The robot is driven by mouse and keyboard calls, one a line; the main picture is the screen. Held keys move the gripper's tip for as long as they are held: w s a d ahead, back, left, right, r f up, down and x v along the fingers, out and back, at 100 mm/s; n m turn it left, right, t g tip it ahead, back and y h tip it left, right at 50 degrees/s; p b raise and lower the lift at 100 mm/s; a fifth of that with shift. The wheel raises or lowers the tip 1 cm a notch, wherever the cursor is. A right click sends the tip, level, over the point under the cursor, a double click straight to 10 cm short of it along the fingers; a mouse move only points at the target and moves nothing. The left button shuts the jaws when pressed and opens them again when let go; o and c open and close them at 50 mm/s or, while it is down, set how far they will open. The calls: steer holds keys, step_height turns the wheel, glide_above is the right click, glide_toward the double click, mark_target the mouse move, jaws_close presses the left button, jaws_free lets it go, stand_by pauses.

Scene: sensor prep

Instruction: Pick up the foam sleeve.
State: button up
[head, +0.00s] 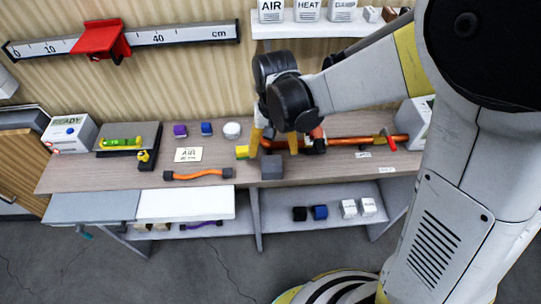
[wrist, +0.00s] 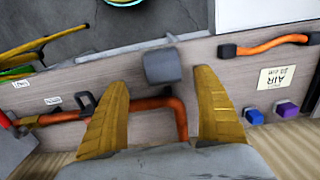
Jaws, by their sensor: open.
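A dark grey block-like piece, which looks like the foam sleeve (head: 271,167), rests on the wooden bench top near its front edge. It also shows in the wrist view (wrist: 162,67), with rounded edges, between the lines of the two fingertips and slightly beyond them. My gripper (head: 274,150) is open above the bench, its yellow fingers spread and pointing down. The sleeve is apart from both fingers as far as I can see.
An orange pipe (head: 350,141) with fittings lies behind and right of the sleeve. An orange hose (head: 197,175) lies further left by the AIR card (head: 188,155). The bench between pipe and right front edge is mostly clear.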

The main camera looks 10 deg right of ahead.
mark_target(271, 160)
steer(key=f+b, duration=0.1)
steer(key=f, duration=0.2)
steer(key=f+b, duration=0.1)
steer(key=f, duration=0.1)
steer(key=shift+w+a+f+b, duration=0.1)
steer(key=shift+a+f+b, duration=0.1)
steer(key=shift+a+b, duration=0.1)
steer(key=shift+r, duration=0.1)
steer(key=c, duration=1)
